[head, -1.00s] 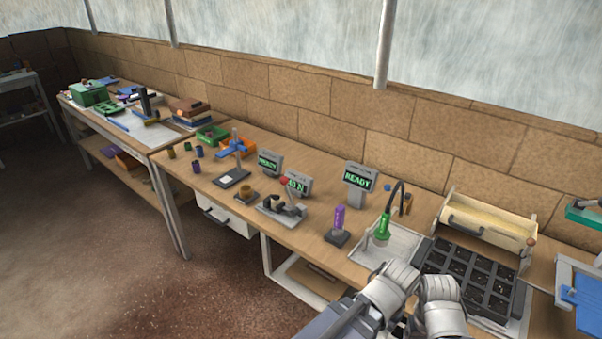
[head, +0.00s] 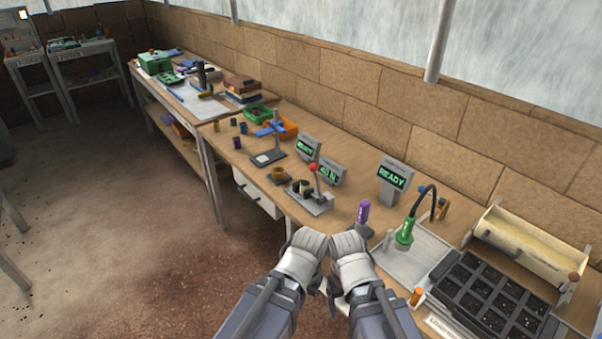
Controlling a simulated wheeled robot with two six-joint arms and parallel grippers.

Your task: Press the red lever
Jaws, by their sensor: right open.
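The red lever is a red ball knob (head: 313,167) on a thin upright arm. It stands on a small grey press (head: 318,203) near the table's front edge, and the knob is raised. My two arms come in from the bottom, with their pale ends side by side in front of the table, nearer than the press. The right gripper (head: 350,246) is open, apart from the lever, with its fingertips hard to make out. The left gripper (head: 305,246) is beside it on the left, and its jaws do not show clearly.
A purple plug (head: 363,212) stands right of the press. A READY display (head: 393,180) and smaller displays (head: 307,148) stand behind. A green tool (head: 405,232) hangs over a pale tray. A black grid tray (head: 490,295) lies far right. A brown cup (head: 278,174) is left of the press.

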